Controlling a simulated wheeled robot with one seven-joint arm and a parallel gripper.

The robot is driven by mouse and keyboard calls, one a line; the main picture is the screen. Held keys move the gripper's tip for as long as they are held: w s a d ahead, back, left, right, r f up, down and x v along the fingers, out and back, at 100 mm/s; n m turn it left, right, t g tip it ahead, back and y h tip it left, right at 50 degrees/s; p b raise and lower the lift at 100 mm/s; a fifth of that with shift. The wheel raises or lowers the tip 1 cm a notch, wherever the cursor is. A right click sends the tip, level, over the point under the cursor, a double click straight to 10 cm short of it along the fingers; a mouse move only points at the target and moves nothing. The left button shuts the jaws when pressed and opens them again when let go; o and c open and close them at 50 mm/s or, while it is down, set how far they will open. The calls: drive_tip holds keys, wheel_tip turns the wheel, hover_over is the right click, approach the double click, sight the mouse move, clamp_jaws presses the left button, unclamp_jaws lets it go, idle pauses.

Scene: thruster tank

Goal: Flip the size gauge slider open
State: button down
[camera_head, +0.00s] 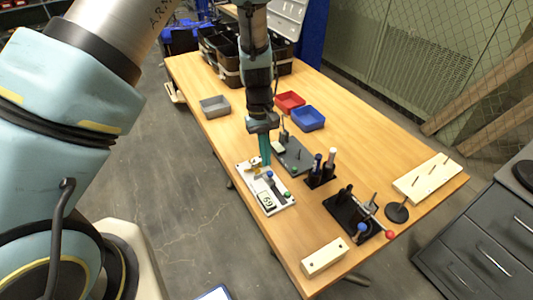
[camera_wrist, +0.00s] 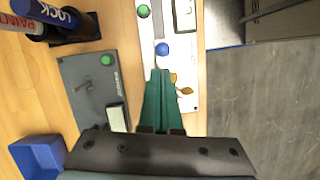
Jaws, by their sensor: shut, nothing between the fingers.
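A white board (camera_head: 254,186) lies on the table, with a dark strip (camera_head: 275,187) ending in a blue knob (camera_head: 269,174), which seems to be the gauge slider. It also carries a green button (camera_head: 287,194), a display-like label (camera_head: 266,201) and yellow parts. In the wrist view the blue knob (camera_wrist: 162,48) is just beyond my fingertips, with the dark strip (camera_wrist: 158,20) running away from it. My gripper (camera_wrist: 160,72) is shut and empty, its teal fingers pointing down over the board near the knob. Whether they touch it, I cannot tell.
A grey board (camera_wrist: 84,84) with a peg and green button lies beside the white one. A black stand (camera_head: 318,180) holds two bottles. Red (camera_head: 290,102), blue (camera_head: 308,118) and grey (camera_head: 215,106) bins stand farther back. The table's edge is close to the white board.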

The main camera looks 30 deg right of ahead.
drive_tip(key=shift+s+a+f, duration=0.15)
drive_tip(key=shift+s, duration=0.3)
drive_tip(key=shift+s, duration=1.15)
